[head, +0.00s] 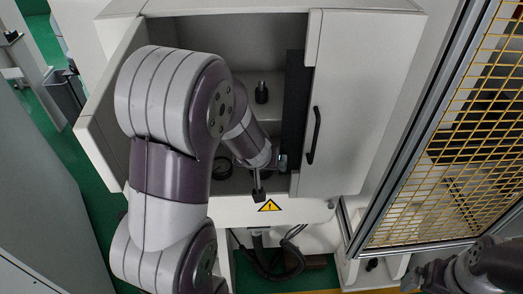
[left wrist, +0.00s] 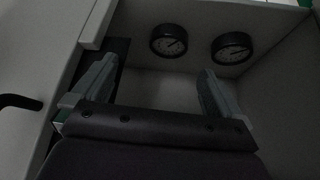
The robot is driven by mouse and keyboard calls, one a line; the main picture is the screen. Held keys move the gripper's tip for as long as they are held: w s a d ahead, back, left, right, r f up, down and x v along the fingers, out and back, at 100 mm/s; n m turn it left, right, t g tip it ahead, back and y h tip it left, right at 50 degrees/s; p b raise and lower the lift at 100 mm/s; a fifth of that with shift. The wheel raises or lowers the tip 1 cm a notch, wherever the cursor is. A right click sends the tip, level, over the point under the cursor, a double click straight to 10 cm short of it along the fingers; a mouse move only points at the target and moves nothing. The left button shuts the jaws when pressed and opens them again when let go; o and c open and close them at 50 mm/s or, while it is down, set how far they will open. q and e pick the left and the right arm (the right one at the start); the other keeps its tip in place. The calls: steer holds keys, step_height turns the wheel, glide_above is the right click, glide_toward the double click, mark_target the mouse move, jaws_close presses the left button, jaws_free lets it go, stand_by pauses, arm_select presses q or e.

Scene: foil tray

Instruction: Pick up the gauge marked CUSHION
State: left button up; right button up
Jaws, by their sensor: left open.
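Two round black gauges with dark faces show in the left wrist view, a left gauge (left wrist: 168,40) and a right gauge (left wrist: 232,48). No CUSHION marking is readable on either, so I cannot tell which one bears it. In the head view one dark round gauge (head: 222,167) shows inside the cabinet, partly behind my left arm. My left gripper (left wrist: 157,68) is open and empty, its fingers apart and short of the gauges; in the head view it is at the cabinet's front opening (head: 268,178). My right gripper (head: 412,280) is at the lower right edge, its jaws unclear.
The white cabinet (head: 365,100) stands open, with a door panel and black handle (head: 314,135) right of the opening. A black knob-like object (head: 262,92) stands on the inner step. A yellow mesh fence (head: 460,150) is at the right. Dark hoses (head: 275,265) hang below.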

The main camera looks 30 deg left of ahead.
mark_target(264, 175)
arm_select(q)
steer(key=b+x, duration=0.2)
steer(key=x, duration=0.2)
steer(key=a+b+x, duration=0.1)
steer(key=b+x, duration=0.1)
steer(key=x, duration=0.2)
steer(key=a+b+x, duration=0.1)
steer(key=b+x, duration=0.1)
steer(key=x, duration=0.2)
steer(key=shift+w+a+b, duration=0.1)
steer(key=shift+w+b, duration=0.05)
steer(key=shift+b, duration=0.2)
steer(key=shift+w+f, duration=0.15)
steer(key=shift+w, duration=0.15)
steer(key=c, duration=1.1)
steer(key=shift+s, duration=0.1)
